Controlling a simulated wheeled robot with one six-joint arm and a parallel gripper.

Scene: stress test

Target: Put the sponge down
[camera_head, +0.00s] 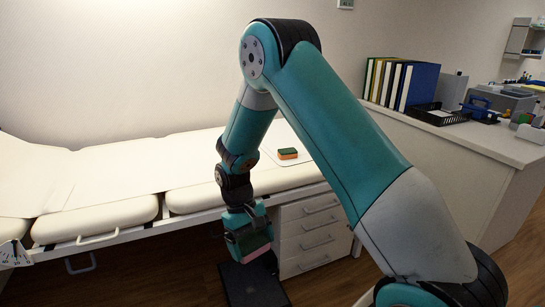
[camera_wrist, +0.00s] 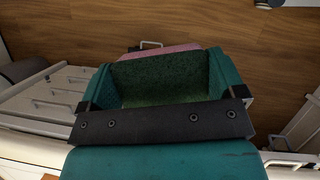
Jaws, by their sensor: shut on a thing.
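My gripper (camera_head: 246,234) hangs pointing down in front of the padded bench, beside the drawer unit. It is shut on a sponge (camera_head: 256,252) with a pink face and a green face. In the wrist view, the sponge (camera_wrist: 160,80) sits between the two teal fingers, dark green side toward the camera, with a pink strip along its far edge. The sponge is in the air above a black flat-topped object (camera_head: 256,287) low by the floor; the gap between them is hard to judge.
A second sponge (camera_head: 287,153), orange and green, lies on a pale tray (camera_head: 302,156) on the bench (camera_head: 110,175). The drawer unit (camera_head: 311,232) stands just right of my gripper. A counter (camera_head: 480,140) at right holds binders (camera_head: 402,83) and a black basket (camera_head: 437,115).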

